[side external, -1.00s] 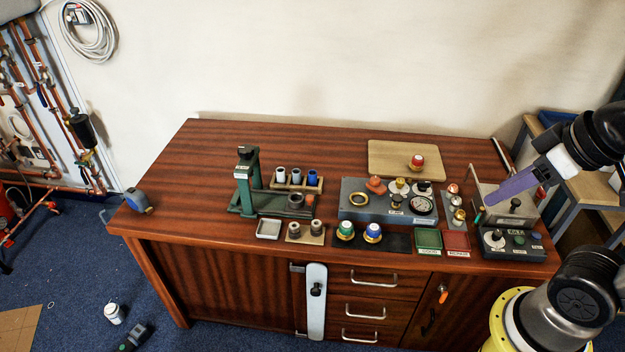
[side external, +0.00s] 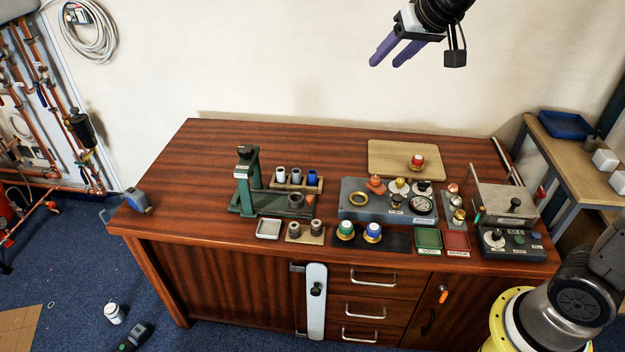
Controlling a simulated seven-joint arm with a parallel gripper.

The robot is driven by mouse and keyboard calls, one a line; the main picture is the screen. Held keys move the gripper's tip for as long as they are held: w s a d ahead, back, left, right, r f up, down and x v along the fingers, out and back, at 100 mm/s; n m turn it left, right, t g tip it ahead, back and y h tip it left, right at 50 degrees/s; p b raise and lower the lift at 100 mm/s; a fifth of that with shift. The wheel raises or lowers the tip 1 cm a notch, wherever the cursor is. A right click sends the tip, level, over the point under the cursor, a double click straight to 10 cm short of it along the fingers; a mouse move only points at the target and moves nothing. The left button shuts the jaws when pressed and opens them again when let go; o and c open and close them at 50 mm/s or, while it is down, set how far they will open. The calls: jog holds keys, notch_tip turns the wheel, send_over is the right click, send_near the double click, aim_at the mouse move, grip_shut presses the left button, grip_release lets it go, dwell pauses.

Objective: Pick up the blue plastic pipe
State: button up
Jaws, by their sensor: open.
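The blue plastic pipe (side external: 312,177) is a short upright piece at the right end of a small wooden rack (side external: 294,188). White and grey pipe pieces (side external: 288,176) stand to its left in the same rack. My gripper (side external: 384,57) has two purple fingers, spread apart with nothing between them. It is high above the back of the bench, up and to the right of the blue pipe and well clear of it. The lower end of the blue pipe is hidden in the rack.
A green press (side external: 246,185) stands just left of the rack. A grey fixture block (side external: 352,212) with gauge and fittings is to its right. A wooden board (side external: 390,160) with a red-topped valve lies behind.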

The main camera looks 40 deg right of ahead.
jog(key=w+f, duration=0.7)
jog(key=w, duration=0.4)
jog(key=g, duration=0.4)
send_over(312, 173)
jog(key=s+a, duration=0.1)
jog(key=s, duration=0.1)
notch_tip(312, 173, down, 32)
jog(key=shift+s+a+r, duration=0.1)
jog(key=shift+s+r, duration=0.05)
jog(key=shift+r, duration=0.05)
jog(key=shift+d+x, duration=0.2)
jog(key=shift+x, duration=2.7)
grip_shut()
